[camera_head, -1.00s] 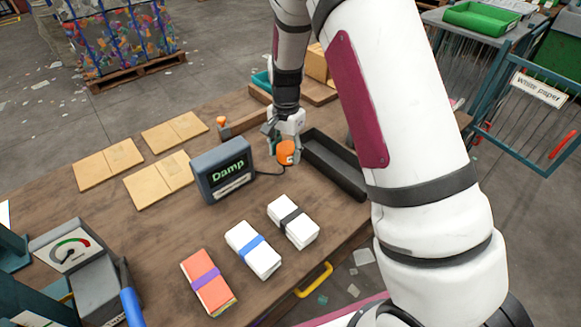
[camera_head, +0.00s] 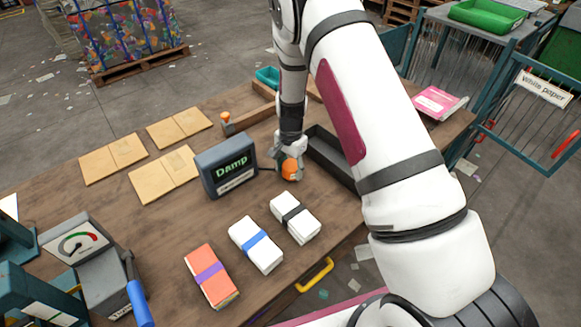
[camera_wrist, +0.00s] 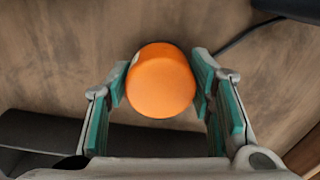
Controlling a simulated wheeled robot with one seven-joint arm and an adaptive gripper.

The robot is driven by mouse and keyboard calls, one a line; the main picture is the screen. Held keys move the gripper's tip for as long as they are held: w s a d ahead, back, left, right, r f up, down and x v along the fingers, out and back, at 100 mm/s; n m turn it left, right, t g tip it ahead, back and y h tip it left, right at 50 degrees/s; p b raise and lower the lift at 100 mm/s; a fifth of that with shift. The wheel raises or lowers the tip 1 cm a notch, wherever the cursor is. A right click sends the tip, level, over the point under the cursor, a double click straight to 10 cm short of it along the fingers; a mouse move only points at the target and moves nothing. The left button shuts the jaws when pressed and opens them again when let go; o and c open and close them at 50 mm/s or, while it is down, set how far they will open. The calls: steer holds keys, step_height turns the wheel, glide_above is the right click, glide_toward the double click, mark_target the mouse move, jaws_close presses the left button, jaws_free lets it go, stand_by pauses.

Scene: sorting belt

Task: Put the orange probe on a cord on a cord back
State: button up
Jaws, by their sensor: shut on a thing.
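The orange probe (camera_head: 291,169) is between the fingers of my gripper (camera_head: 289,164), just right of the grey meter (camera_head: 226,166) whose screen reads "Damp". In the wrist view the probe's round orange top (camera_wrist: 160,80) fills the gap between the green finger pads of my gripper (camera_wrist: 161,88), which is shut on it. A dark cord (camera_head: 268,169) runs from the meter to the probe; it also shows in the wrist view (camera_wrist: 245,34). Whether the probe's lower end touches the table cannot be told.
A long black tray (camera_head: 335,160) lies just right of the gripper. Banded paper bundles (camera_head: 255,245) lie in front, cardboard sheets (camera_head: 165,173) to the left. A dial instrument (camera_head: 75,250) stands at the front left. A wooden block with an orange knob (camera_head: 227,122) stands behind the meter.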

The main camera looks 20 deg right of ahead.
steer(key=o, duration=1.3)
steer(key=shift+f, duration=0.15)
step_height(320, 180, up, 12)
steer(key=b, duration=0.1)
step_height(320, 180, up, 10)
steer(key=n+t, duration=0.1)
steer(key=n, duration=0.1)
glide_above(290, 166)
steer(key=s, duration=0.4)
steer(key=s+r+n+t+y, duration=0.1)
steer(key=s+r+n, duration=0.3)
steer(key=s+r, duration=0.6)
steer(key=s+r+n+t, duration=0.1)
steer(key=s+r+n, duration=0.1)
steer(key=s, duration=0.3)
steer(key=s+r+n+t, duration=0.1)
steer(key=s+r, duration=0.1)
steer(key=s, duration=0.4)
steer(key=s+r+n+t+h, duration=0.1)
steer(key=s+r+n, duration=0.1)
steer(key=s, duration=0.3)
steer(key=shift+s+d+r+n, duration=0.3)
steer(key=shift+s+d+r, duration=0.05)
steer(key=shift+r, duration=0.05)
